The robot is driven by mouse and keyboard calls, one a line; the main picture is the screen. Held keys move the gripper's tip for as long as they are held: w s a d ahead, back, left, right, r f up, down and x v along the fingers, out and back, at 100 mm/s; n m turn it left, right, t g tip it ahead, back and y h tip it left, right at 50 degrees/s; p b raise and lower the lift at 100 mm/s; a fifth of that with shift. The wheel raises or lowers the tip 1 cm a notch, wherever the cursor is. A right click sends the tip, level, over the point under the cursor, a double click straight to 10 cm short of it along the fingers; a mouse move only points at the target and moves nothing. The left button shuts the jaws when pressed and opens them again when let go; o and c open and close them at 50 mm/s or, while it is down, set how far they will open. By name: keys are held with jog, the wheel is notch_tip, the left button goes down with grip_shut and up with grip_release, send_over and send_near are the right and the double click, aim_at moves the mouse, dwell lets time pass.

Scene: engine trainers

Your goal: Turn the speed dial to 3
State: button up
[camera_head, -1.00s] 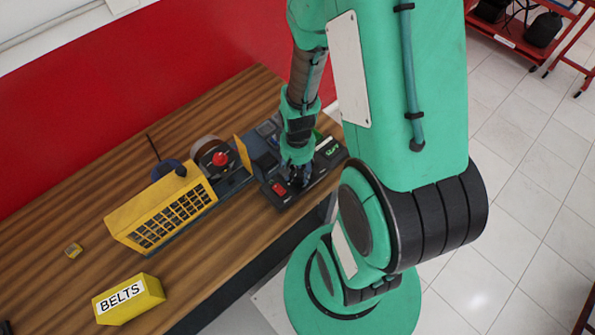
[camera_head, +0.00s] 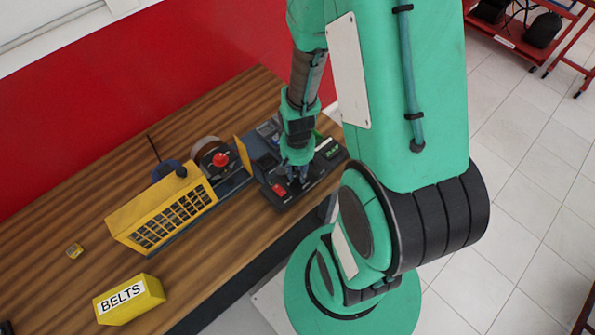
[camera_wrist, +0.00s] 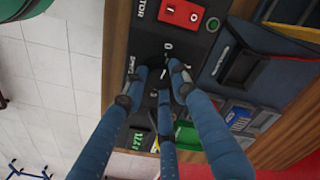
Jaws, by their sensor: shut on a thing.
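The speed dial (camera_wrist: 157,77) is a small black knob, mostly hidden between the fingers. My gripper (camera_wrist: 159,76) has its three blue fingers shut around the dial. White scale marks and numbers show beside the fingers, but I cannot tell which one the dial points at. In the head view, my gripper (camera_head: 293,178) reaches down onto the black panel (camera_head: 315,178), and the dial is hidden there.
A red rocker switch (camera_wrist: 181,13) and a green button (camera_wrist: 213,25) sit close to the fingers. A green-lit display (camera_wrist: 138,139) is on the panel's other side. A yellow guard (camera_head: 165,210) and a yellow BELTS box (camera_head: 128,299) stand on the wooden bench.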

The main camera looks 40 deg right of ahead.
jog(key=m, duration=0.3)
jog(key=shift+r+p, duration=0.1)
jog(key=shift+p, duration=0.25)
jog(key=m+p, duration=0.1)
jog(key=m, duration=0.7)
jog(key=shift+m, duration=0.3)
jog(key=m+p, duration=0.1)
jog(key=m, duration=0.8)
jog(key=shift+p, duration=0.35)
jog(key=m, duration=0.3)
jog(key=shift+m, duration=0.3)
jog(key=m+p, duration=0.1)
jog(key=m, duration=0.3)
jog(key=shift+m, duration=2.2)
